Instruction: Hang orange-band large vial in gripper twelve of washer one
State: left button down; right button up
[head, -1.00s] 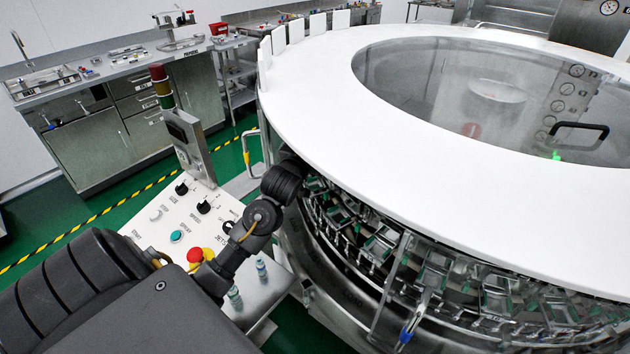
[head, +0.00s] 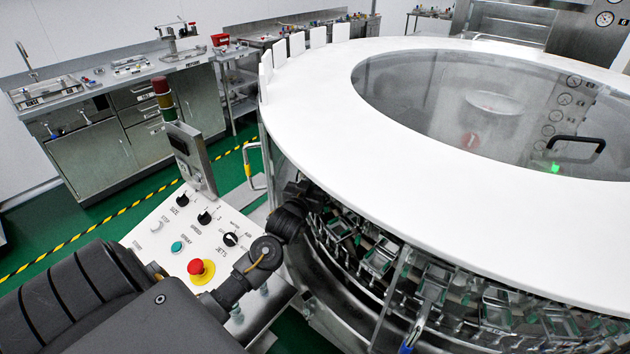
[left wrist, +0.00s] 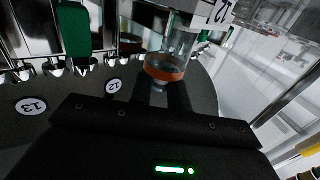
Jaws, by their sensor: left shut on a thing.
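The large vial (left wrist: 172,48) shows in the left wrist view as clear glass with an orange band (left wrist: 164,70) near its narrow end. My left gripper (left wrist: 161,92) is shut on it by that narrow end. A white plate marked 12 (left wrist: 222,12) is close beside the vial's upper right; whether they touch is unclear. Round labels 12 (left wrist: 114,86) and 13 (left wrist: 31,106) sit on a dark surface to the left. In the head view my left arm reaches under the white rim of the washer (head: 330,130), which hides the gripper and vial. My right gripper is out of view.
Metal holders (head: 380,255) line the washer's side below the rim. A control panel (head: 180,235) with a red stop button (head: 201,268) stands close to my left arm. A green part (left wrist: 75,30) and metal nozzles hang left of the vial.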

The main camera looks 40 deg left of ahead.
pick_arm(q)
jog(key=shift+f, duration=0.2)
jog(key=c, duration=1.3)
grip_release()
jog(key=shift+c, duration=0.2)
jog(key=shift+r, duration=0.1)
jog(key=shift+s, duration=0.15)
jog(key=b+v, duration=0.2)
jog(key=v, duration=0.9)
jog(key=shift+s, duration=0.3)
